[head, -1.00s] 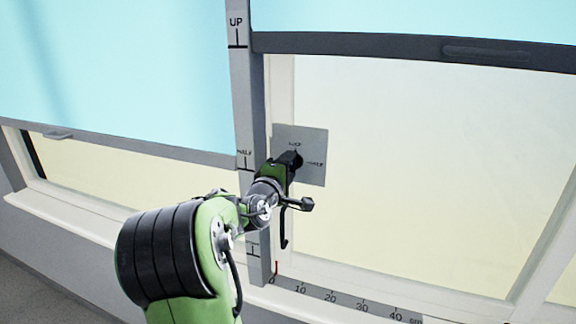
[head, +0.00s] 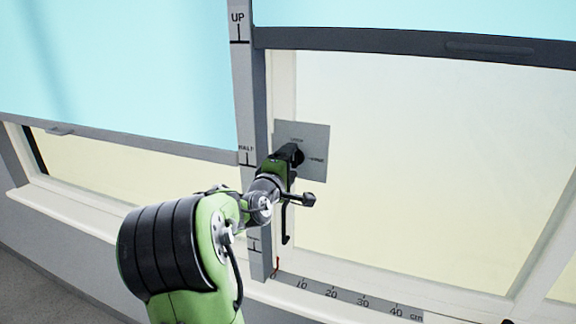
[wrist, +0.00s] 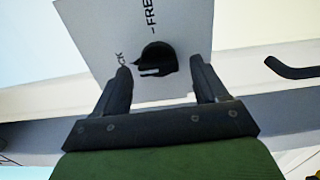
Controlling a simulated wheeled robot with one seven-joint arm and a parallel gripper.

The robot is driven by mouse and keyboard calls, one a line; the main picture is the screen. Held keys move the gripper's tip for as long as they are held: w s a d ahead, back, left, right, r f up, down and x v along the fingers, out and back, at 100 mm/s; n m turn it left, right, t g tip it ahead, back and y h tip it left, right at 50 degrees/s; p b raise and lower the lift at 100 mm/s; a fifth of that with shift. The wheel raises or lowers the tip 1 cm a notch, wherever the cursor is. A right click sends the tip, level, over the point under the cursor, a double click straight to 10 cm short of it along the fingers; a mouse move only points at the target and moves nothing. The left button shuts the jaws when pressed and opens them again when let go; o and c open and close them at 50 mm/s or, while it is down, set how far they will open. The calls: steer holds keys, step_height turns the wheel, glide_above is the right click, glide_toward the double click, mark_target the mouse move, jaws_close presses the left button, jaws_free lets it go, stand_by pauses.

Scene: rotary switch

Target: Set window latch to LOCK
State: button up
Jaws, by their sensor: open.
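The window latch is a black rotary knob (wrist: 157,58) on a grey plate (head: 316,140). In the wrist view the plate (wrist: 105,42) carries the word FREE and a partly hidden label ending in CK. In the head view one label is above the knob and one to its right; the knob is mostly hidden by my gripper (head: 291,153). In the wrist view my gripper (wrist: 160,68) is open, with one finger on each side of the knob. Gaps show between the fingers and the knob, and I cannot tell whether the tips touch the plate.
A black hooked handle (head: 286,225) hangs below the plate; a black bar (wrist: 290,70) shows at right in the wrist view. A grey post (head: 247,100) marked UP and HALF stands left of the plate. Blue blinds (head: 140,80) cover upper panes. A centimetre scale (head: 345,297) runs along the sill.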

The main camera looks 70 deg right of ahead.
steer(key=w+a+b, duration=0.1)
steer(key=a+b, duration=0.1)
steer(key=a, duration=1.3)
steer(key=shift+w+a+b, duration=0.25)
steer(key=shift+a+b, duration=0.05)
steer(key=shift+a, duration=0.05)
